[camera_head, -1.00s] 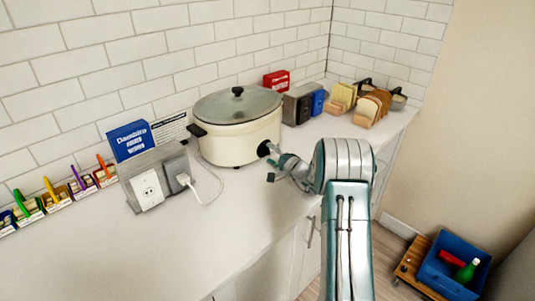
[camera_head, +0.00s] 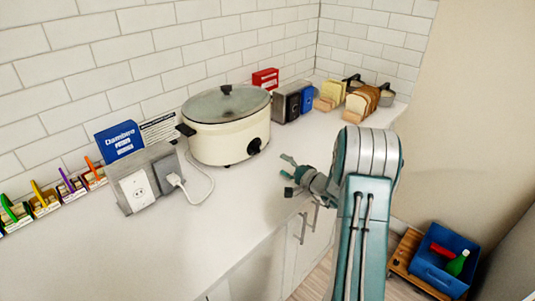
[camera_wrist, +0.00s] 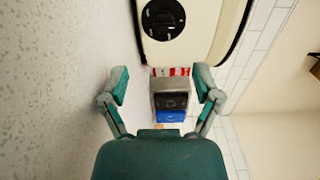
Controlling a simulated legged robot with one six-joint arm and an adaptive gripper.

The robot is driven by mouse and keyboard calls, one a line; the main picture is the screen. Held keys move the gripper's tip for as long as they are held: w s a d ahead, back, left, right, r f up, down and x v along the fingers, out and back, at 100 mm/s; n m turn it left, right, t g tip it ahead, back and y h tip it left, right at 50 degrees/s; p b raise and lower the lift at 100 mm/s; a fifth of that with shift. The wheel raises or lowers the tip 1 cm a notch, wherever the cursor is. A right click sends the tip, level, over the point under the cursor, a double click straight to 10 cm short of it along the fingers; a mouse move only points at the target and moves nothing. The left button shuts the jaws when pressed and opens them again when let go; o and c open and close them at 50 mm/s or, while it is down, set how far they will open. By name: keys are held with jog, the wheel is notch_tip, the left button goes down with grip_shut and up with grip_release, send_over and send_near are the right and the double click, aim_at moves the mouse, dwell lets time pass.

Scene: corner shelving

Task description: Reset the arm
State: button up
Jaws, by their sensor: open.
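My gripper (camera_head: 288,175) is open and empty above the white counter, to the right of and nearer than the cream slow cooker (camera_head: 228,143). It is apart from the cooker. In the wrist view my gripper (camera_wrist: 162,88) shows two spread teal fingers with nothing between them touching. The cooker's dark knob (camera_wrist: 163,18) and cream side lie ahead at the top of that view. The cooker stands upright with its grey lid on.
The outlet box (camera_head: 150,182) with a plugged white cord stands left of the cooker. Blue (camera_head: 119,141) and red (camera_head: 265,78) boxes stand by the wall. A bread loaf (camera_head: 361,103) sits at the far right. The front counter is clear.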

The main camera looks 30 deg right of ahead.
jog(key=s+a+r+n+g+y, duration=0.1)
jog(key=s+a+r+n+g, duration=0.25)
jog(key=a, duration=0.45)
jog(key=s+a+r+n+g+y, duration=0.2)
jog(key=s+a+r+g, duration=0.2)
jog(key=a, duration=0.3)
jog(key=s+a+r+n+g+y, duration=0.1)
jog(key=s+a+r+n+g, duration=0.25)
jog(key=a, duration=0.45)
jog(key=s+r+n+h, duration=0.2)
jog(key=s+h, duration=0.3)
jog(key=s, duration=0.6)
jog(key=s+r+n+h, duration=0.1)
jog(key=s+h, duration=0.4)
jog(key=s, duration=0.6)
jog(key=shift+s+a+r+n, duration=0.3)
jog(key=shift+a+r+n, duration=0.1)
jog(key=shift+n, duration=0.5)
